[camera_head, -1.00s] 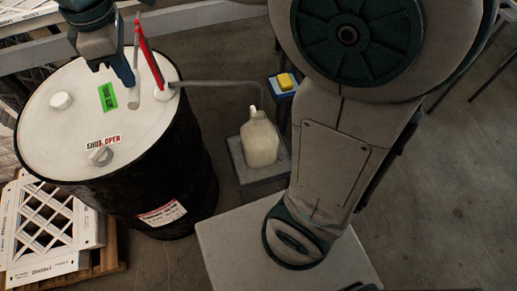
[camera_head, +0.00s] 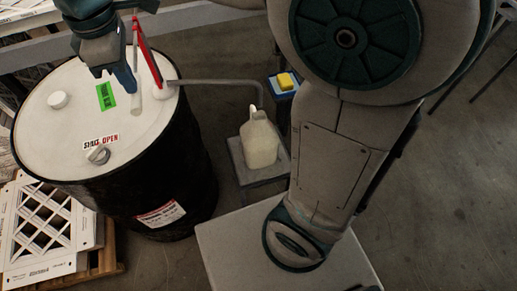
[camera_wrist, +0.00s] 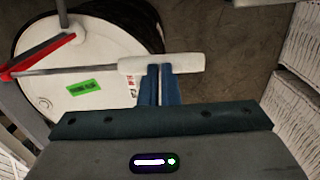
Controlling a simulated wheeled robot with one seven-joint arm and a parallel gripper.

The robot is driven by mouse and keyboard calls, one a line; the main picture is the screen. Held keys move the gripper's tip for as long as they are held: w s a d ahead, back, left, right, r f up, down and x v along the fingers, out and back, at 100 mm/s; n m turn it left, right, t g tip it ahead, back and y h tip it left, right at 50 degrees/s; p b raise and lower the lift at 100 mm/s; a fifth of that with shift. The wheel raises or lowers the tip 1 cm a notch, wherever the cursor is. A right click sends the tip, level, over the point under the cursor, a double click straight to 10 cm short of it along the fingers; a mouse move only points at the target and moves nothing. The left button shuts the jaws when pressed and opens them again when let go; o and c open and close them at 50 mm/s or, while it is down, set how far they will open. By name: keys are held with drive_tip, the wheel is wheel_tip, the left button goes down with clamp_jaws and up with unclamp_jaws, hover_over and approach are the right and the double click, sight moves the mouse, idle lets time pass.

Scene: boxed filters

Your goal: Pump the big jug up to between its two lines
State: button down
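The big jug (camera_head: 260,143) is a pale translucent jug, upright on a low grey stand under the end of the pump's grey spout (camera_head: 220,82). Its two lines and the liquid level are too small to make out. The drum (camera_head: 60,125) has a white top carrying the pump, with a red lever (camera_head: 149,52) and a white grip bar (camera_wrist: 187,64). My gripper (camera_head: 124,88) is over the drum top at the grip. In the wrist view its two blue fingers (camera_wrist: 159,76) are close together, with their tips against the bar; the bar is not seen between them.
A valve knob (camera_head: 97,154) by a shut/open label and a white cap (camera_head: 58,99) are on the drum top. A yellow sponge-like block (camera_head: 288,81) on a blue tray stands behind the jug. White lattice panels (camera_head: 42,228) lie on a pallet at lower left.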

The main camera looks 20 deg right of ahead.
sight(137, 96)
drive_tip(key=shift+f, duration=0.15)
drive_tip(key=shift+f+b, duration=0.75)
drive_tip(key=shift+f, duration=0.4)
drive_tip(key=shift+s+f+b, duration=0.1)
drive_tip(key=shift+f+b, duration=0.7)
drive_tip(key=shift+f, duration=0.25)
drive_tip(key=shift+f+b, duration=0.75)
drive_tip(key=shift+f, duration=0.45)
